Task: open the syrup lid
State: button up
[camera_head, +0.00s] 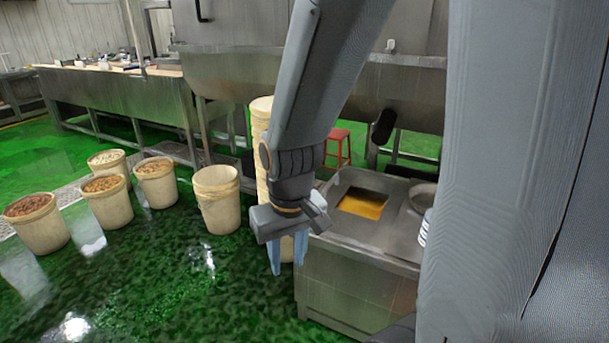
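A steel unit (345,240) stands right of centre. Its top has a square opening showing orange-yellow contents (362,204), which look like syrup. A round grey lid or cover (421,196) is to the right of this opening on the same top. My column partly hides that side, and I cannot tell whether the round piece is the syrup lid. My gripper (288,267) points down just left of the unit's near left corner. Its two blue fingers are apart with nothing visible between them. I cannot tell its exact distance from the unit.
Several buckets with contents (110,205) stand on the wet green floor at left. Pale stacked buckets (218,205) stand nearer, and a tall stack (262,125) is behind my arm. A red stool (338,146) and large steel vessel (230,72) are behind. The front-left floor is clear.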

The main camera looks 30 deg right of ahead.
aim_at(376, 233)
jog(key=u, duration=0.1)
jog(key=i, duration=0.65)
jog(key=z, duration=0.7)
jog(key=i, duration=0.6)
jog(key=z, duration=0.6)
